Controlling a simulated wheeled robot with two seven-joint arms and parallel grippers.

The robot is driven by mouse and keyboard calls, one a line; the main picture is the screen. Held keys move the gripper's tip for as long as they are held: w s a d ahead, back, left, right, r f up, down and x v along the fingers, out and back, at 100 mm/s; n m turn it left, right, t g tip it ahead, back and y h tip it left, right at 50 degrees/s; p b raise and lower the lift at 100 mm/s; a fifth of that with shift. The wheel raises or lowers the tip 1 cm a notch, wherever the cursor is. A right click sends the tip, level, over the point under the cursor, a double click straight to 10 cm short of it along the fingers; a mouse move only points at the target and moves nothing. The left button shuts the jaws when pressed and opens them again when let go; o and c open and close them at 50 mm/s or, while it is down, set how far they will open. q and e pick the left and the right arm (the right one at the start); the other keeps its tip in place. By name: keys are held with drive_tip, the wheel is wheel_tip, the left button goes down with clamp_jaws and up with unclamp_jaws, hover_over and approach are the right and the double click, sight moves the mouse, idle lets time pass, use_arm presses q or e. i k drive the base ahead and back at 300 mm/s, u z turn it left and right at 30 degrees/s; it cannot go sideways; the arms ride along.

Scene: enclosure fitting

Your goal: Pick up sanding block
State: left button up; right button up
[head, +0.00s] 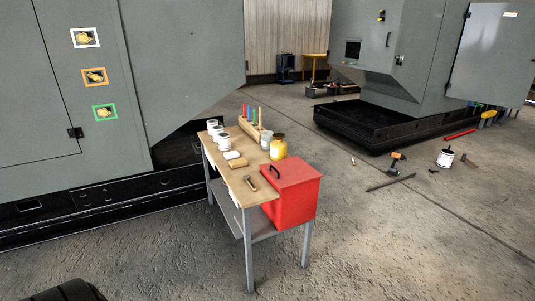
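A small tan block (238,163), which looks like the sanding block, lies on the wooden top of the narrow workbench (261,195). It is near the middle of the bench, just in front of a small white item (232,155). A wrench (250,183) lies on the nearer part of the top. Neither of my grippers is in view, and nothing is seen touching the block.
A red toolbox (292,195) fills the bench's near right side. White tubs (213,128), a yellow jar (278,147) and a rack of coloured tools (250,124) stand behind. A grey machine (90,110) borders the left.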

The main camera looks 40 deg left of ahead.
sight(242, 162)
drive_tip(key=u, duration=0.7)
drive_tip(key=i, duration=0.9)
drive_tip(key=u, duration=0.95)
